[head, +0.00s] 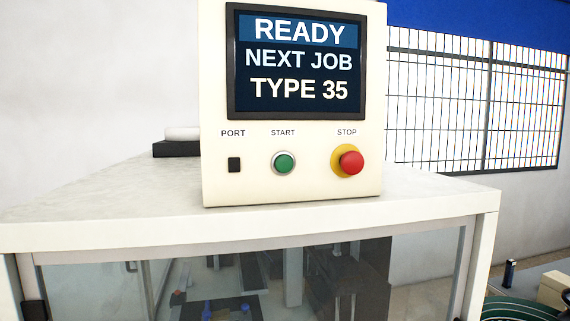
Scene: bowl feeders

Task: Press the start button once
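The start button (284,162) is a round green button in a light metal ring, under the word START. It is on the front of a cream control box (306,187). The red stop button (351,162) on a yellow base is to its right, and a small black port (234,164) is to its left. The screen (295,62) above reads READY, NEXT JOB, TYPE 35. Neither of my grippers is in the head view, and nothing covers the start button.
The control box stands on a white cabinet top (100,200) with glass panels below. A black and white object (178,143) lies behind it on the left. A barred window (470,100) is at the right. A green round part (520,308) shows at lower right.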

